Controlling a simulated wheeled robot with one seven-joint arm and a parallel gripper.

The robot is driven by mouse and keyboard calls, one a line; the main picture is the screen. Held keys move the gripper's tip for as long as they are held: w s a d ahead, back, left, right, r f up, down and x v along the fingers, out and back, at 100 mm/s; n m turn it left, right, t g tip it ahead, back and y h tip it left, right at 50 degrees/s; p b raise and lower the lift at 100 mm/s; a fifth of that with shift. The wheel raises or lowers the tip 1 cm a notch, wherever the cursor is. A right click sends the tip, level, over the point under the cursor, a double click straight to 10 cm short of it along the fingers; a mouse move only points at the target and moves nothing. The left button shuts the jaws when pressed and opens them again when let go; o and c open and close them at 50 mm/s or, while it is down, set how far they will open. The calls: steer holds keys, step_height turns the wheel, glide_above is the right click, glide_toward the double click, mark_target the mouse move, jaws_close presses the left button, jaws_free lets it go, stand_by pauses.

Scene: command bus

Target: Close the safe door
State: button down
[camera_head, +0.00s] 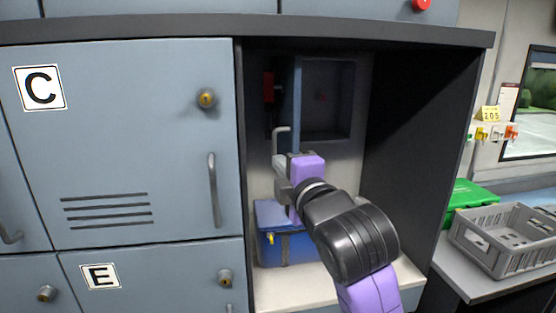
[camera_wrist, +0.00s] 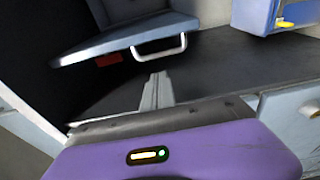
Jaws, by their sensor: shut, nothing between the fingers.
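The safe (camera_head: 325,98) is a dark square recess in the back of the open cabinet bay. Its blue-grey door (camera_head: 297,95) stands open, seen nearly edge-on at the left of the opening. A pale bar handle (camera_head: 283,129) sticks out from the door. In the wrist view the door (camera_wrist: 125,38) and handle (camera_wrist: 160,49) lie ahead of my fingers. My gripper (camera_head: 279,162) is just below the handle in the head view. Its fingers (camera_wrist: 157,85) are shut and empty, and look apart from the handle. The contact side is partly hidden by my wrist.
A blue box (camera_head: 285,238) with a yellow latch sits on the bay floor below my gripper. A red item (camera_head: 268,86) is left of the safe door. A closed locker door marked C (camera_head: 125,150) borders the bay. A grey crate (camera_head: 508,240) stands outside at right.

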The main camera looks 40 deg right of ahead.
steer(key=p+x, duration=0.2)
steer(key=x, duration=0.6)
steer(key=shift+w+d, duration=0.15)
steer(key=shift+w, duration=0.05)
